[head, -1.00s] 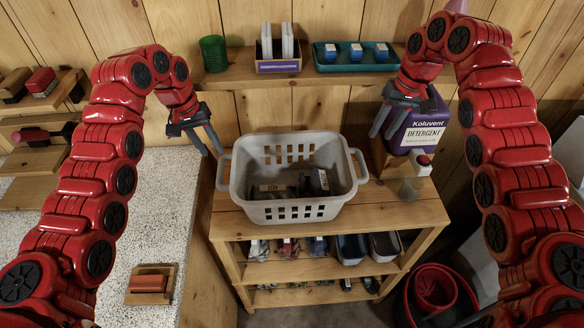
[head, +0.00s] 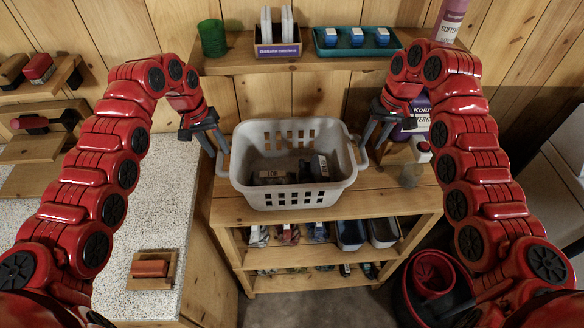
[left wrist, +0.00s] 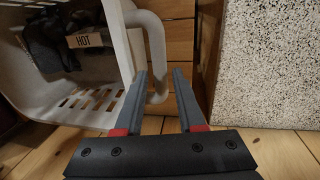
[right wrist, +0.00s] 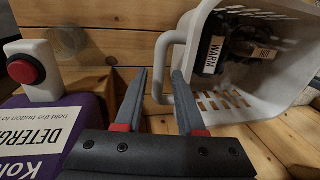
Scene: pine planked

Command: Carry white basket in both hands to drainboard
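The white basket (head: 298,197) stands upright on the wooden shelf unit, with dark items inside; tags reading HOT (left wrist: 88,40) and WARM (right wrist: 213,55) show in the wrist views. My left gripper (head: 219,152) is open at the basket's left handle (left wrist: 156,60), which shows between its fingers in the left wrist view. My right gripper (head: 374,148) is open at the right handle (right wrist: 163,60), which shows between its fingers in the right wrist view. I cannot tell whether the fingers touch the handles. I cannot pick out a drainboard with certainty.
A purple detergent box (head: 412,122) and a dispenser with a red button (head: 422,151) stand right of the basket, close to my right gripper. A wall shelf (head: 240,65) runs behind.

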